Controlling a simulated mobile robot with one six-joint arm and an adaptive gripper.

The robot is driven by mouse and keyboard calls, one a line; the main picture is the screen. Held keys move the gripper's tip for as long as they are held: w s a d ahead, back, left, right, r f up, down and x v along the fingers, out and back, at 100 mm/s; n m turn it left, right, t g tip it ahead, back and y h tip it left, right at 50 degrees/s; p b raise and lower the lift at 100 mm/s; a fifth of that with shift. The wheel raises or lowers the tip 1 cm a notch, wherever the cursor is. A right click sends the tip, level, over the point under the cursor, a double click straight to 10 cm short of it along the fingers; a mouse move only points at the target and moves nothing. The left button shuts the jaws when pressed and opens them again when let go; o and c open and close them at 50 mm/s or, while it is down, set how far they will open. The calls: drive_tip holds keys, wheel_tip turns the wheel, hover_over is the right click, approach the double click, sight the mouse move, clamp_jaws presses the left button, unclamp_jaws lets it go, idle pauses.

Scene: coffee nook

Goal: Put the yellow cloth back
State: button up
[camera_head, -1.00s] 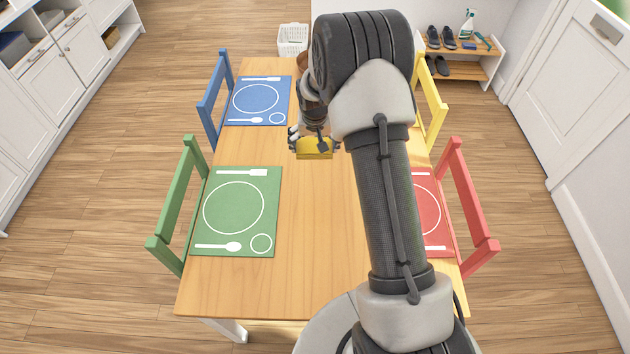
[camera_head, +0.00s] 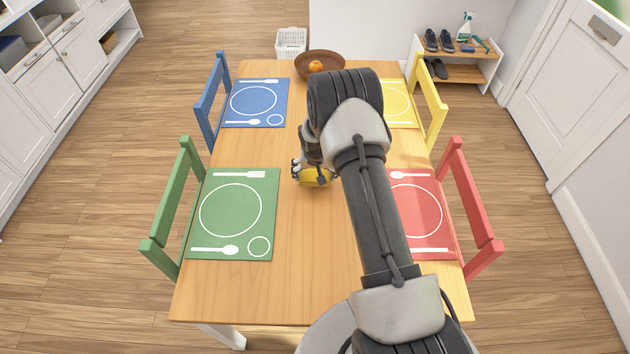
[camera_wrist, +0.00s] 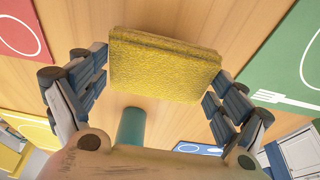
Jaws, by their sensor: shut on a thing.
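The yellow cloth (camera_head: 317,178) looks like a folded, rough-textured block. It also shows large in the wrist view (camera_wrist: 163,68), between the fingers. My gripper (camera_wrist: 158,80) is shut on it, with one finger at each end. In the head view my gripper (camera_head: 314,172) is over the middle of the table (camera_head: 290,285), between the green placemat (camera_head: 250,180) and my arm. I cannot tell how high the cloth is above the wood. Part of the cloth is hidden behind my gripper.
Blue (camera_head: 240,118), yellow (camera_head: 402,118) and red (camera_head: 437,243) placemats lie on the table, with chairs beside it. A brown bowl (camera_head: 337,62) with an orange fruit stands at the far end. A white basket (camera_head: 291,42) and a shoe rack (camera_head: 480,62) with a spray bottle stand beyond.

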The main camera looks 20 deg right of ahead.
sight(315, 177)
drive_tip(key=shift+f+b, duration=0.35)
drive_tip(key=shift+f, duration=1.5)
drive_tip(key=shift+f, duration=0.15)
drive_tip(key=o, duration=0.7)
drive_tip(key=shift+c, duration=0.2)
